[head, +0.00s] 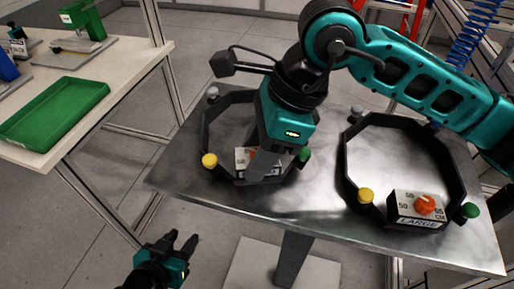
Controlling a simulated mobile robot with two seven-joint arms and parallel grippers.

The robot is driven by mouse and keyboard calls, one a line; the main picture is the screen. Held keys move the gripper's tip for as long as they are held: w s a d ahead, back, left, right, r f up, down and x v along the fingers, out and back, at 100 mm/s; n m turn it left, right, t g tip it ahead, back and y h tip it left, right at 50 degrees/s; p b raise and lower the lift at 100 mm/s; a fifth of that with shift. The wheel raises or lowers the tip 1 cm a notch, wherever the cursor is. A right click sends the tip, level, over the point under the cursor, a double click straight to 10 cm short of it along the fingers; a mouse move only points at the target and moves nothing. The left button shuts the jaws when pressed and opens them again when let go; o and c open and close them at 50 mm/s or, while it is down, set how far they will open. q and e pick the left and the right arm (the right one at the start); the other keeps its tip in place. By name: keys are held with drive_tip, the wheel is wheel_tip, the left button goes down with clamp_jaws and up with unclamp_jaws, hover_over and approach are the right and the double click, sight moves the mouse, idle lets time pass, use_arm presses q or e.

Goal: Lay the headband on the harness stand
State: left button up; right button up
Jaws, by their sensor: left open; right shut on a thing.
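Two black octagonal rings with coloured caps are at the metal-topped table. The left ring, which I take for the headband (205,135), has yellow, green and grey caps and a pale label at its front, partly covered. My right gripper (262,168) comes down over its front side and is shut; the exact grip is hidden. I cannot tell whether this ring touches the table. The right ring (347,160) has a front box marked LARGE (405,208) with an orange knob. Which part is the harness stand is unclear. My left gripper (183,244) is open and empty, low in front of the table.
The metal table top (330,215) is bare between the rings and along its front edge. A pale bench (130,60) at left carries a green tray (55,110) and a green device (85,22). Open floor separates bench and table.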

drive_tip(key=shift+f+b, duration=0.2)
drive_tip(key=shift+b, duration=0.1)
drive_tip(key=o, duration=1.1)
drive_tip(key=shift+r, duration=0.1)
drive_tip(key=shift+r+p, duration=0.35)
drive_tip(key=shift+p, duration=0.1)
drive_tip(key=v, duration=1.1)
drive_tip(key=shift+d+r+p, duration=0.15)
drive_tip(key=shift+r+p, duration=0.15)
